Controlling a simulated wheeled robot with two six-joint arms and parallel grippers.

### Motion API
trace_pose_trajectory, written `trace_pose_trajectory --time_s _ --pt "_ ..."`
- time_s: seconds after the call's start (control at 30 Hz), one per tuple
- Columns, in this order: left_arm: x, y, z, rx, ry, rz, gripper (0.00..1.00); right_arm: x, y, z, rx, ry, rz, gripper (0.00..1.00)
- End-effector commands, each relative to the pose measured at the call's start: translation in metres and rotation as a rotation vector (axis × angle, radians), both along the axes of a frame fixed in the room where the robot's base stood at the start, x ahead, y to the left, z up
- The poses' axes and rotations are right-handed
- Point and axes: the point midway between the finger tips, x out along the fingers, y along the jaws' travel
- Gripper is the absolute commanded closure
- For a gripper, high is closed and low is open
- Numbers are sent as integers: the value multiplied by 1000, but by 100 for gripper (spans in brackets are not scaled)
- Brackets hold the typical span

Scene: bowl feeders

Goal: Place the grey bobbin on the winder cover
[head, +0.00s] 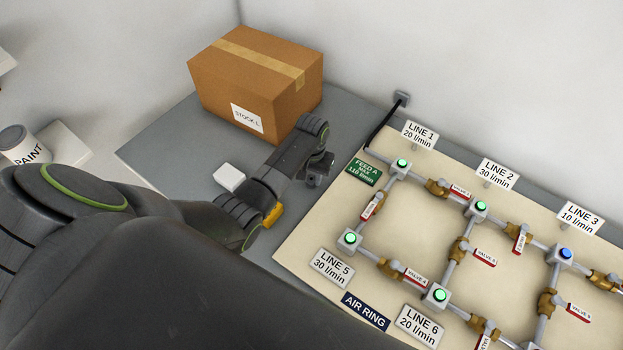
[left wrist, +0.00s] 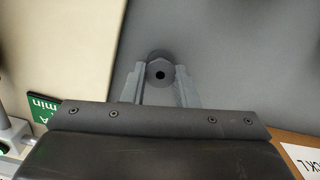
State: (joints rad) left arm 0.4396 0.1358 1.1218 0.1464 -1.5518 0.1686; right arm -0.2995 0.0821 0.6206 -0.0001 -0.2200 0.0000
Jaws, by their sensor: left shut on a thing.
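My left gripper (head: 314,172) is over the grey table, between the cardboard box and the pipe board. In the left wrist view the gripper (left wrist: 160,86) is shut on the grey bobbin (left wrist: 160,56), a round piece with a dark centre hole, seen end-on between the two fingers. In the head view the bobbin is hard to tell from the dark gripper. I cannot pick out a winder cover for certain in either view. My right gripper is not in view.
A cardboard box (head: 252,78) stands at the back of the grey table (head: 165,150). A small white block (head: 229,177) and a partly hidden yellow thing (head: 272,215) are near my left arm. The beige board (head: 420,219) with pipes, valves and signs fills the right.

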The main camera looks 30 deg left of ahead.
Motion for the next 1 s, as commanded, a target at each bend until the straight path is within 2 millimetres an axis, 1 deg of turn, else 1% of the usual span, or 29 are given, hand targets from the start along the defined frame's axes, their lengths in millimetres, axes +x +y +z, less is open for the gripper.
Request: trace_pose_trajectory --time_s 0.13,0.23,0.5,0.6,0.7,0.77,0.83,1.0 --pt "0 0 5 0 -1 0 98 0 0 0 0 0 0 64" --pt "1 0 16 0 -3 0 98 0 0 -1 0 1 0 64" --pt "2 1 63 1 -5 0 98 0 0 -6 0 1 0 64" --pt "1 0 79 0 -4 -1 98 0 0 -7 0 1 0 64" --pt "1 0 90 0 -3 0 98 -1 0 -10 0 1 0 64" --pt "1 0 92 0 -1 0 98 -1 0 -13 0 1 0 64" --pt "0 0 89 0 -1 0 98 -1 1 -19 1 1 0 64" --pt "0 0 69 0 1 0 98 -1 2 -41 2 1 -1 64"
